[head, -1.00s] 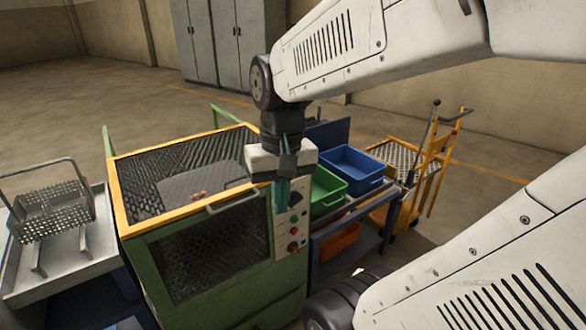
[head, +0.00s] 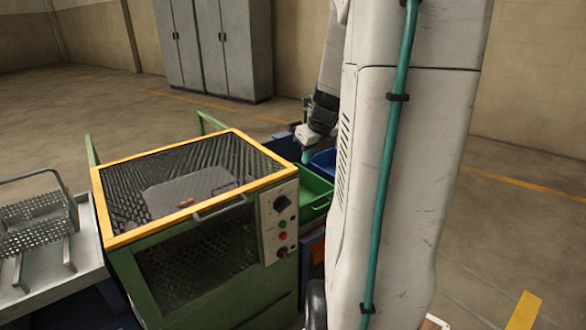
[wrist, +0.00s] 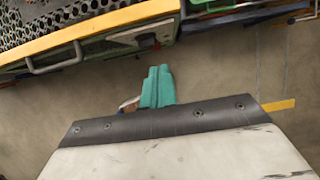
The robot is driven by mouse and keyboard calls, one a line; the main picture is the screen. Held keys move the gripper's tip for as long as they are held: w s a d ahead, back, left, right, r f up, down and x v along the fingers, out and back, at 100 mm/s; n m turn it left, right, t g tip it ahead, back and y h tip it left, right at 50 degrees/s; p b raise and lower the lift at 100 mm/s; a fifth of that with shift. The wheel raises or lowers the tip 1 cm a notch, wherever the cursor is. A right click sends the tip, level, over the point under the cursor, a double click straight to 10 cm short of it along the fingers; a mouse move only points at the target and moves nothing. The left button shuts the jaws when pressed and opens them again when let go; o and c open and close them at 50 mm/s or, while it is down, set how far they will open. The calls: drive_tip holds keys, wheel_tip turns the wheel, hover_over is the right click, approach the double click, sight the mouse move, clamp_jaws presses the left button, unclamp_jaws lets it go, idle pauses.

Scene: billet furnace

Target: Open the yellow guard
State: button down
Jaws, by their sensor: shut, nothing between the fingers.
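The yellow guard (head: 122,240) is a yellow frame with dark mesh, lying down over the top of the green machine (head: 147,283). A grey bar handle (head: 220,207) sits on its front edge. Through the mesh a grey plate with small reddish pieces shows. My gripper (head: 306,156) is beyond the machine's right side, near the green bin, apart from the guard and partly hidden by my arm. In the wrist view its teal fingers (wrist: 158,72) are together and empty. The guard's yellow edge (wrist: 100,28) and handle (wrist: 55,68) lie at the upper left there.
A control panel (head: 280,222) with a dark knob and buttons is on the machine's front right. A green bin (head: 318,190) and a blue bin (head: 324,160) stand to its right. A perforated basket (head: 38,235) rests on a grey table at left.

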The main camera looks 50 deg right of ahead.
drive_tip(key=w+f, duration=0.2)
drive_tip(key=f, duration=0.1)
drive_tip(key=w+d+f, duration=0.1)
drive_tip(key=w+f, duration=0.1)
drive_tip(key=f, duration=0.1)
drive_tip(key=w+f, duration=0.2)
drive_tip(key=f, duration=0.1)
drive_tip(key=shift+w+d, duration=0.25)
drive_tip(key=shift+w, duration=0.05)
drive_tip(key=shift+w+d, duration=0.1)
drive_tip(key=shift+w, duration=0.35)
